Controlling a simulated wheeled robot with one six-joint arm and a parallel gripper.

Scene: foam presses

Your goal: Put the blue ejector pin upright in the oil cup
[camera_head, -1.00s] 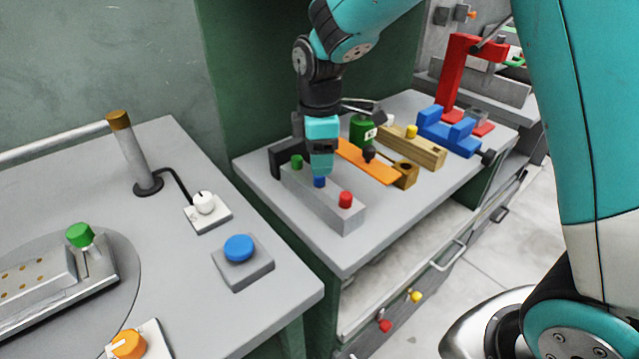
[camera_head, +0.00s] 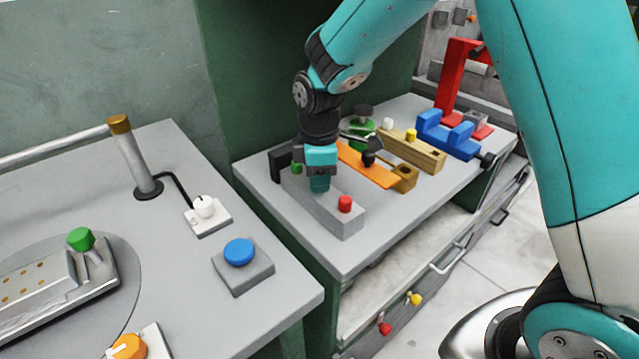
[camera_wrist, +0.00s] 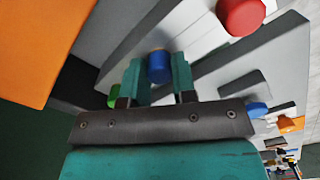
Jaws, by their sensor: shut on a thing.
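My gripper (camera_head: 319,182) is low over the grey pin block (camera_head: 335,215) on the far bench. In the wrist view the blue ejector pin (camera_wrist: 158,67) is between the two teal fingers, and they are shut on it. In the head view the fingers hide the pin. The pin seems to stand in the block, between a green pin (camera_head: 296,168) and a red pin (camera_head: 345,203). A small grey open container (camera_head: 475,118) stands by the red stand at the back right; I cannot tell for sure whether it is the oil cup.
An orange strip (camera_head: 365,166), a brass-coloured block with a hole (camera_head: 404,177), and a long tan block (camera_head: 425,153) lie right of the gripper. A blue fixture (camera_head: 448,137) and a red stand (camera_head: 455,80) are farther right. The bench front is clear.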

